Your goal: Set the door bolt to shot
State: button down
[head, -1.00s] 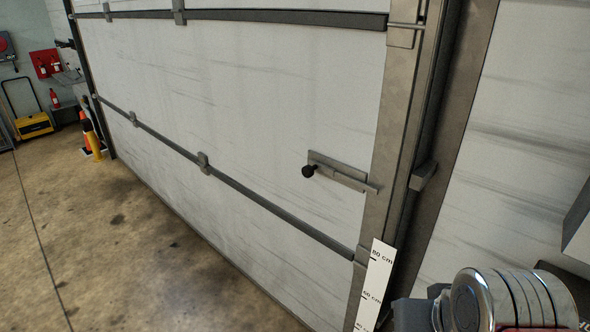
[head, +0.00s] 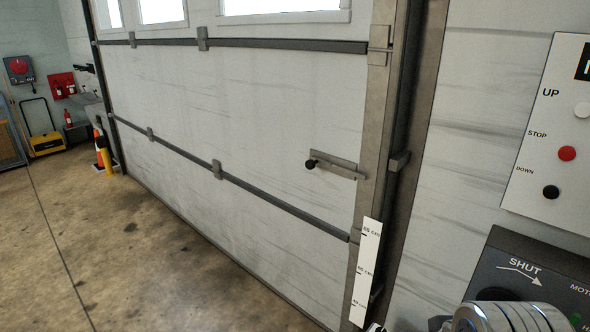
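The door bolt (head: 337,167) is a grey metal bar on a plate, low on the right side of the large white sectional door (head: 250,110). Its black round knob (head: 311,164) is at the left end of the plate. The bar's right end is close to the metal door post (head: 375,130); I cannot tell whether it enters the post. Nothing touches the bolt. A shiny ringed cylinder of my arm shows at the bottom right edge, well below and right of the bolt. My gripper's fingers are not visible.
A white height scale (head: 367,270) stands against the post. At right are a control panel (head: 555,135) with UP, STOP and DOWN buttons and a dark box (head: 535,270) marked SHUT. A yellow bollard (head: 106,160) and yellow cart (head: 45,141) are far left. The concrete floor (head: 130,250) is clear.

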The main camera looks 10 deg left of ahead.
aim_at(311, 163)
jog(key=k, duration=0.4)
jog(key=u, duration=0.2)
jog(key=i, duration=0.6)
jog(key=u, duration=0.6)
jog(key=i, duration=0.8)
jog(key=u, duration=0.85)
jog(key=i, duration=1.35)
jog(key=u, duration=0.35)
